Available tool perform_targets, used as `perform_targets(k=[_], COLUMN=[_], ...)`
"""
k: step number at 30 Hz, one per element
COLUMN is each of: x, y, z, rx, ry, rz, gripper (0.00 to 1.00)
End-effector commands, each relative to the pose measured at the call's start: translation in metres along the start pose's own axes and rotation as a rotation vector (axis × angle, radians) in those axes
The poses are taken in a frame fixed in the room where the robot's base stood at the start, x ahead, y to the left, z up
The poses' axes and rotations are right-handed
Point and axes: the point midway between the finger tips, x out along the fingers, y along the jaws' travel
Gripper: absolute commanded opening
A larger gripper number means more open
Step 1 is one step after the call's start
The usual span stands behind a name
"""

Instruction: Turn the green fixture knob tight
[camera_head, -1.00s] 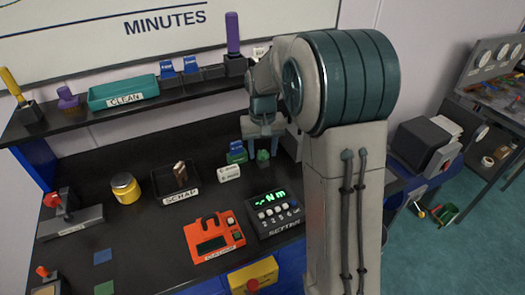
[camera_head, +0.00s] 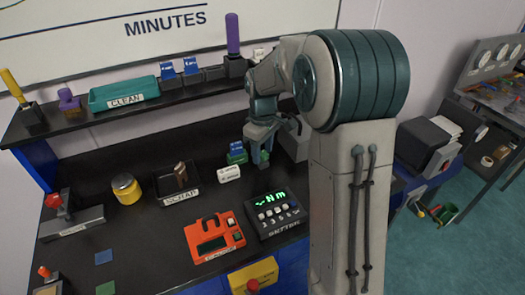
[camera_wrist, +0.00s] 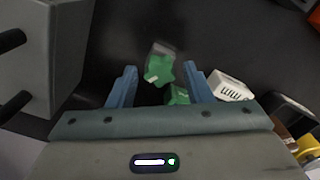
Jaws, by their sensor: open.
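The green star-shaped knob (camera_wrist: 159,69) sits on a grey block in the wrist view, just ahead of and between my fingertips. In the head view the knob (camera_head: 264,157) is partly hidden by my gripper (camera_head: 262,148). My gripper (camera_wrist: 160,76) is open, with one blue finger on each side of the knob's line. I cannot tell whether the fingers reach down to the knob's height. A second green piece (camera_wrist: 178,95) shows close to the right finger.
A white labelled block (camera_head: 229,173) stands left of the knob. The torque display box (camera_head: 275,212) reading Nm and an orange device (camera_head: 214,237) stand in front. A scrap tray (camera_head: 178,195) lies further left. A large grey body (camera_wrist: 45,60) fills the wrist view's left.

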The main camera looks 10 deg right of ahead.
Motion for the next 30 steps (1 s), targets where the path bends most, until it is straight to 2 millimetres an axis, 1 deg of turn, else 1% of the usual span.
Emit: perform_targets(k=[5,6,8,9,10,14,16,24,27,30], x=[0.0003,0.0003,0.0003,0.0003,0.0003,0.0003,0.0005,0.0005,0.0003,0.0001], y=[0.0,0.0,0.0,0.0,0.0,0.0,-0.0001,0.0,-0.0002,0.0], z=[0.0,0.0,0.0,0.0,0.0,-0.0001,-0.0002,-0.0003,-0.0004,-0.0003], rx=[-0.002,-0.002,-0.002,-0.002,-0.001,0.005,0.04,0.332,0.388,0.404], ry=[0.0,0.0,0.0,0.0,0.0,0.0,0.0,0.0,0.0,0.0], rz=[0.0,0.0,0.0,0.0,0.0,0.0,0.0,0.001,0.001,0.0], gripper=[0.46,0.4,0.23,0.12,0.07,0.07,0.08,0.08,0.08,0.08])
